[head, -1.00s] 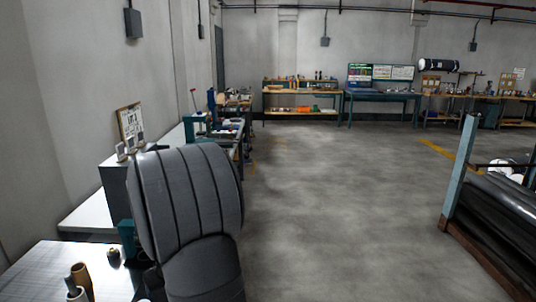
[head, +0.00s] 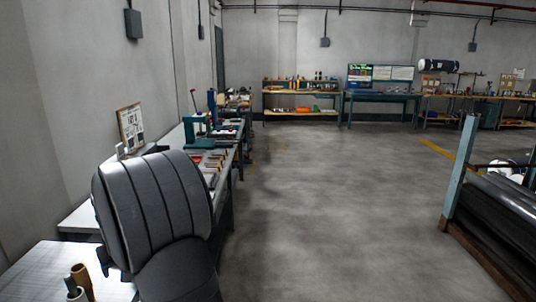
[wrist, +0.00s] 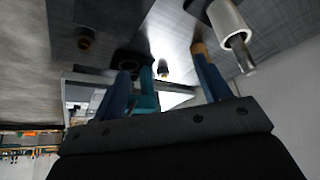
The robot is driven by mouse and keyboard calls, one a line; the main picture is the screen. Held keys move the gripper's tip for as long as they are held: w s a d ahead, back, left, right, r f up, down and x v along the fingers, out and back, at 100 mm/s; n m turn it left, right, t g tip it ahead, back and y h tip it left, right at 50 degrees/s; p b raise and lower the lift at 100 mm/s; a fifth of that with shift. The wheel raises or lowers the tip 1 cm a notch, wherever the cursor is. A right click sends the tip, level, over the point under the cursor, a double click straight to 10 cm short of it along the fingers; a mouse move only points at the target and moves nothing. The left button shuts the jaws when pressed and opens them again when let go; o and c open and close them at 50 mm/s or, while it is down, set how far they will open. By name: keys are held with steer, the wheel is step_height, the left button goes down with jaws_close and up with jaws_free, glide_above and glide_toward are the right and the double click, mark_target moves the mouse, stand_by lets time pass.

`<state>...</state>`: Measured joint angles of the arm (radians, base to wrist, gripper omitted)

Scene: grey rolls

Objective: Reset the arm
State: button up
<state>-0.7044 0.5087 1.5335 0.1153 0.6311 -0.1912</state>
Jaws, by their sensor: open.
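My arm (head: 155,210), a dark grey ribbed form, stands at the lower left of the head view. My gripper is hidden there. In the wrist view my gripper (wrist: 161,64) shows two blue fingers set apart, open, with nothing visibly held. The wrist picture appears upside down, with the metal tabletop along its top. A white roll with a metal core (wrist: 230,22) is beyond the right finger. A brown end (wrist: 198,47) shows at that finger's tip; whether they touch I cannot tell. A small dark object with a pale top (wrist: 162,68) appears between the fingers, farther off.
A long bench (head: 75,219) with tools runs along the left wall. A rack of dark rolls (head: 500,215) is at the right. The middle floor (head: 330,200) is clear.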

steer(key=s+a+r, duration=0.2)
steer(key=a, duration=0.5)
steer(key=s+a+r, duration=0.2)
steer(key=a+r, duration=0.1)
steer(key=a, duration=0.4)
steer(key=shift+s+a+t, duration=0.2)
steer(key=shift+s+t, duration=0.1)
steer(key=shift+s, duration=0.05)
steer(key=o, duration=0.7)
steer(key=shift+c, duration=0.2)
steer(key=s+d+r+m+g, duration=0.2)
steer(key=s+d+r+m, duration=0.25)
steer(key=d+m, duration=0.4)
steer(key=w+a+f+m, duration=0.1)
steer(key=a+f, duration=0.3)
steer(key=f, duration=0.4)
steer(key=shift+w+f, duration=0.25)
steer(key=shift+w, duration=0.3)
steer(key=shift+r, duration=0.1)
